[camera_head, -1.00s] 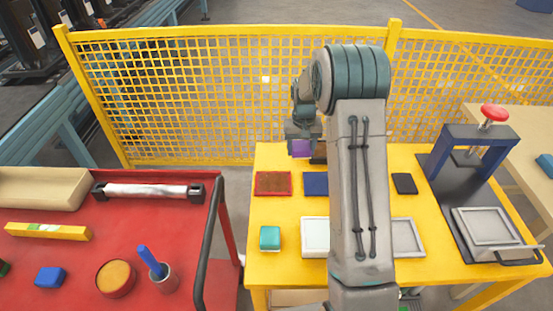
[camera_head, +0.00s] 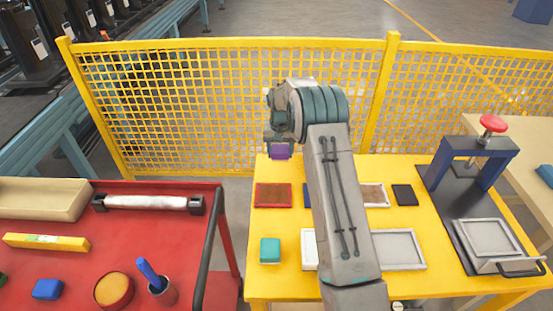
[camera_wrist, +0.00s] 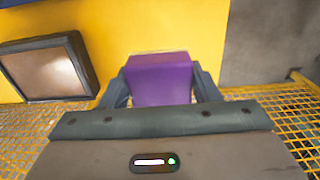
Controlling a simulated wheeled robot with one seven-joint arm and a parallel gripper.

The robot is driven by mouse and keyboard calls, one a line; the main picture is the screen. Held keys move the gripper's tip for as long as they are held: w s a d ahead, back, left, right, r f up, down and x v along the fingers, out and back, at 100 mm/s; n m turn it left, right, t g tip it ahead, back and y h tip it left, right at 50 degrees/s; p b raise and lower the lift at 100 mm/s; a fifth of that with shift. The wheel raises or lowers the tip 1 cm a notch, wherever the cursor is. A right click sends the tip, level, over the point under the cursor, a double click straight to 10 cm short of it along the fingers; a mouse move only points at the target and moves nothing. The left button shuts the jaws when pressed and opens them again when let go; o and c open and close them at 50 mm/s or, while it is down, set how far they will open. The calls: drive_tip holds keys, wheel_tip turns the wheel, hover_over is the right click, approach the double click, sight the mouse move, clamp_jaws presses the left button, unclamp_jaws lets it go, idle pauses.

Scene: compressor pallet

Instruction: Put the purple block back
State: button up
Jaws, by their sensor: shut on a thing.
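The purple block (camera_head: 280,151) is held in my gripper (camera_head: 280,143), above the far left part of the yellow table (camera_head: 275,285). In the wrist view the purple block (camera_wrist: 162,79) sits between the two fingers of my gripper (camera_wrist: 162,85), which are shut on it. Yellow table top shows beyond the block there. My arm hides part of the table's middle in the head view.
On the table are a red-rimmed tray (camera_head: 273,195), a teal block (camera_head: 270,250), a black pad (camera_head: 405,194), a pale tray (camera_head: 401,250) and a press (camera_head: 470,170). A yellow mesh fence (camera_head: 230,105) stands behind. A red cart (camera_head: 60,270) is at left.

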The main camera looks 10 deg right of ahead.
sight(277, 167)
drive_tip(key=shift+w+a+f, duration=0.25)
drive_tip(key=shift+a+f, duration=0.15)
drive_tip(key=shift+a, duration=0.2)
drive_tip(key=shift+f+p, duration=0.5)
drive_tip(key=shift+f, duration=1.5)
drive_tip(key=shift+f, duration=0.2)
drive_tip(key=o, duration=1)
drive_tip(key=shift+o, duration=0.2)
drive_tip(key=shift+r, duration=0.15)
